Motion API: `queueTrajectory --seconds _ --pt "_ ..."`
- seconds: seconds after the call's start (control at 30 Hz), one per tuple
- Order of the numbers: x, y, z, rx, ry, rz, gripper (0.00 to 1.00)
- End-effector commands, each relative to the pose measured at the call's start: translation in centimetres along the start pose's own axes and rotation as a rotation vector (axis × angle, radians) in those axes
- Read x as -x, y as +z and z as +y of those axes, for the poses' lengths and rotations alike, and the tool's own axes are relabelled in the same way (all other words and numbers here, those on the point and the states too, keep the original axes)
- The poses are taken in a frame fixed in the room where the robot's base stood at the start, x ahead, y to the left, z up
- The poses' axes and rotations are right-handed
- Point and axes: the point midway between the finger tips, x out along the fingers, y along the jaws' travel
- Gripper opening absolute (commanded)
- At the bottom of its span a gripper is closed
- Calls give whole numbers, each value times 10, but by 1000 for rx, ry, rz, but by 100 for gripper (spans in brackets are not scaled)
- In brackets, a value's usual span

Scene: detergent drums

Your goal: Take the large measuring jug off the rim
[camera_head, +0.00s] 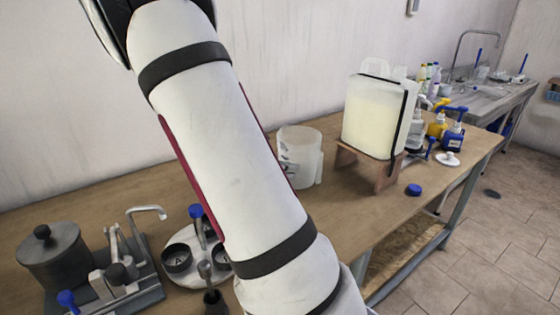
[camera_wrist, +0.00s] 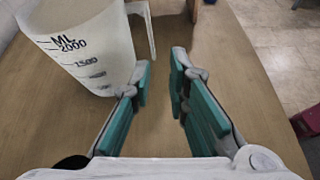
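The large measuring jug (camera_wrist: 88,48) is whitish and translucent, with dark ML marks up to 2000. It appears to stand upright on the wooden bench, and in the head view it shows just right of my arm (camera_head: 302,150), partly covered by it. Its handle (camera_wrist: 147,28) points toward the right in the wrist view. My gripper (camera_wrist: 160,78) is open, with teal pads apart and only bare bench between them. The left finger is close beside the jug's lower wall; I cannot tell whether they touch. My gripper is hidden in the head view. No rim holding the jug is visible.
A pale liquid canister (camera_head: 374,115) sits on a wooden stand (camera_head: 371,168) right of the jug. A blue cap (camera_head: 413,190) lies near the bench edge. Pump bottles (camera_head: 438,127) stand farther right. A dark lidded pot (camera_head: 50,258) and a round cup tray (camera_head: 190,262) are at left.

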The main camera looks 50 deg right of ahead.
Motion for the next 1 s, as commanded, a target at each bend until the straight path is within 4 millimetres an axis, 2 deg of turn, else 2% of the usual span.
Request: queueTrajectory --seconds 0.1,0.27,0.6,1.0 --pt "-12 -1 9 75 13 -51 16" --pt "-27 0 13 104 18 -71 16" --pt "-87 4 14 102 16 -69 16" --pt "-115 6 15 101 17 -68 16"
